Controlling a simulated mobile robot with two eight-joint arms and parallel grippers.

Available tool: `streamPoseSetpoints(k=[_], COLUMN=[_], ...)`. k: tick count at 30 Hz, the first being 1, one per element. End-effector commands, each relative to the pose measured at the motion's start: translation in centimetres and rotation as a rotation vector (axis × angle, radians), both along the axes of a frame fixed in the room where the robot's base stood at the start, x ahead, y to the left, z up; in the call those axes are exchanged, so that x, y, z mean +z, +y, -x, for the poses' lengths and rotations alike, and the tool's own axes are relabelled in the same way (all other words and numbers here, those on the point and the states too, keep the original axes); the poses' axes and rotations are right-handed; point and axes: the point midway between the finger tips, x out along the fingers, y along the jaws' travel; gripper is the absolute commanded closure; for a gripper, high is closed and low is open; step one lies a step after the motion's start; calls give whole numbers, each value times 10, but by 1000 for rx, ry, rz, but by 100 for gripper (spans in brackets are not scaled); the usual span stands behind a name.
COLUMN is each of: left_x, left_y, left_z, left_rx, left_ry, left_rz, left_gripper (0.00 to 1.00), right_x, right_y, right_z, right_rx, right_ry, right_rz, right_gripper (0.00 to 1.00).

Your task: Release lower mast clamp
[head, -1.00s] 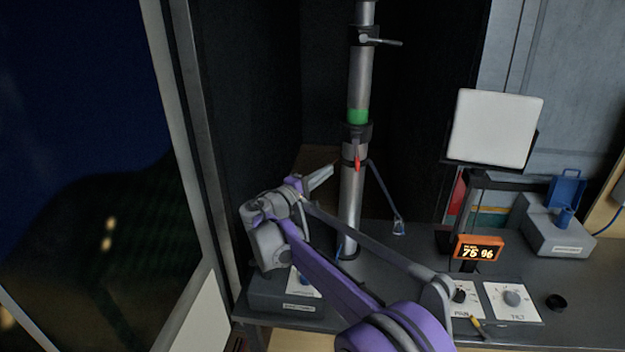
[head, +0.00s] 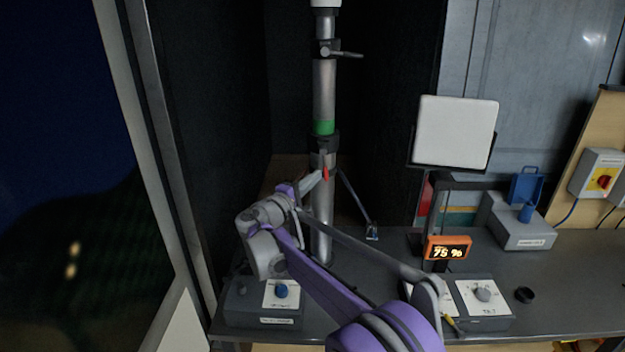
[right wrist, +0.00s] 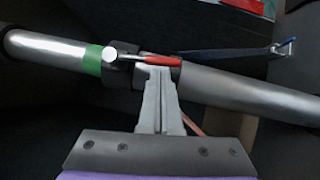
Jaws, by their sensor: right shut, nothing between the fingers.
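The silver mast (head: 323,90) stands upright on the dark bench and carries a green band. The lower mast clamp (head: 322,143) is a black collar just below the band, with a red-handled lever (head: 326,173) hanging from it. In the right wrist view the red lever (right wrist: 160,61) lies along the mast from a metal pin. My right gripper (head: 318,177) is shut and empty, its fingertips (right wrist: 160,72) right at the lever's red grip; I cannot tell whether they touch. An upper clamp (head: 328,49) with a metal lever sits higher on the mast. My left gripper is not in view.
A blue strap (head: 352,200) hangs beside the mast. A white panel (head: 456,132), an orange display reading 75 % (head: 447,249), knob boxes (head: 483,297) and a grey box with a blue top (head: 522,222) stand to the right. A window frame (head: 160,150) bounds the left.

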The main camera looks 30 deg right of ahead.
Motion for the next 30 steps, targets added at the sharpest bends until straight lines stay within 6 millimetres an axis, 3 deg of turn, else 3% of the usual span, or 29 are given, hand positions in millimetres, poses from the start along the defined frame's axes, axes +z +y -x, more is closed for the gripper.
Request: streamPoseSetpoints(k=[19, 30], left_x=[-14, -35], left_y=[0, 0], left_z=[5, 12], left_rx=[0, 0], left_ry=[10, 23], left_rz=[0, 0], left_gripper=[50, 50], right_x=[-6, -7], right_y=[-10, -29], right_z=[6, 18], right_rx=[0, -2], right_ry=[77, 236], right_rz=[124, 382], right_gripper=[100, 100])
